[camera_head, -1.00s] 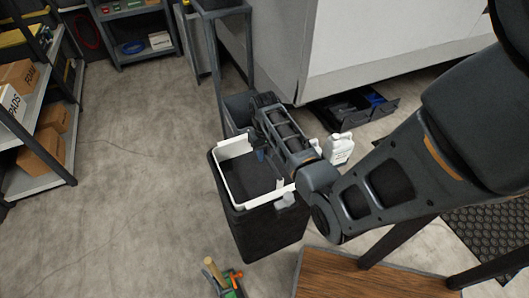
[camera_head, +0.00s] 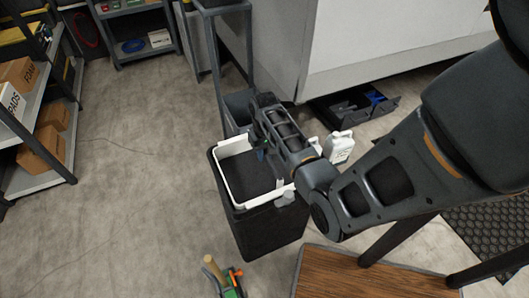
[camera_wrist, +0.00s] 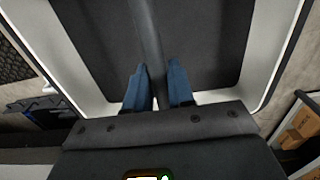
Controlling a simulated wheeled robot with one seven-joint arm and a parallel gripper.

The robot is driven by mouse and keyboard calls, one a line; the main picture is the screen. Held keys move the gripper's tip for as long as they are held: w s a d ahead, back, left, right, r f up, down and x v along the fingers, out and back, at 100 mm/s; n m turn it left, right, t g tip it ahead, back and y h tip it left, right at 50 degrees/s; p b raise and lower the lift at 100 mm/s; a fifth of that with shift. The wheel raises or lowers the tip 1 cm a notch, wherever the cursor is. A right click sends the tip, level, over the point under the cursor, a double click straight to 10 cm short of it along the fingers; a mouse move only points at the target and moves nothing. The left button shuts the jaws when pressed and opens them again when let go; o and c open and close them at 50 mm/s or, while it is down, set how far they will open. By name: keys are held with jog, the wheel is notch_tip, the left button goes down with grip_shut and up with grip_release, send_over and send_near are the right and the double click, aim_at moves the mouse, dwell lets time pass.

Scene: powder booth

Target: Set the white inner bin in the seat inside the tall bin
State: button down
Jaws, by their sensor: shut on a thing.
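The white inner bin (camera_head: 224,182) shows as a white rim around a dark interior, at the mouth of the tall dark bin (camera_head: 268,232). Its rim lies close around the tall bin's top; I cannot tell whether it is fully down. My gripper (camera_head: 262,153) is over the rim's far side, partly hidden by my arm. In the wrist view, my gripper's blue fingers (camera_wrist: 160,78) are shut on a grey bar (camera_wrist: 146,28) that crosses over the inner bin (camera_wrist: 268,50). The seat inside the tall bin is hidden.
A white jug (camera_head: 339,147) stands just right of the bins. A grey frame (camera_head: 216,75) rises behind. Shelves (camera_head: 45,125) stand at left; the floor between is clear.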

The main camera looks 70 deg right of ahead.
jog(key=shift+f, duration=0.15)
dwell(0.3)
jog(key=c, duration=0.9)
grip_release()
notch_tip(320, 180, up, 8)
jog(key=shift+f, duration=0.1)
jog(key=a+f+n+t+h, duration=0.1)
jog(key=a, duration=0.5)
jog(key=a+f+n+t, duration=0.1)
jog(key=a+f, duration=0.1)
jog(key=a, duration=0.4)
jog(key=a+f+n+t+h, duration=0.1)
jog(key=a+f+t, duration=0.1)
jog(key=a, duration=0.4)
jog(key=shift+s+h, duration=0.3)
jog(key=shift+s, duration=0.05)
jog(key=s+a+r+n+t, duration=0.6)
jog(key=s+a+r, duration=0.4)
jog(key=a+r, duration=0.4)
jog(key=s+a+r+t+y, duration=0.1)
jog(key=r, duration=0.3)
jog(key=s+a+r+t, duration=0.1)
jog(key=s+r+t, duration=0.1)
jog(key=r, duration=0.3)
jog(key=s+a+r+n+t+y, duration=0.1)
jog(key=s+r+t, duration=0.1)
jog(key=r, duration=0.3)
jog(key=shift+s+a+r+y, duration=0.2)
jog(key=shift+a+r+y, duration=0.05)
jog(key=shift+a+y, duration=0.1)
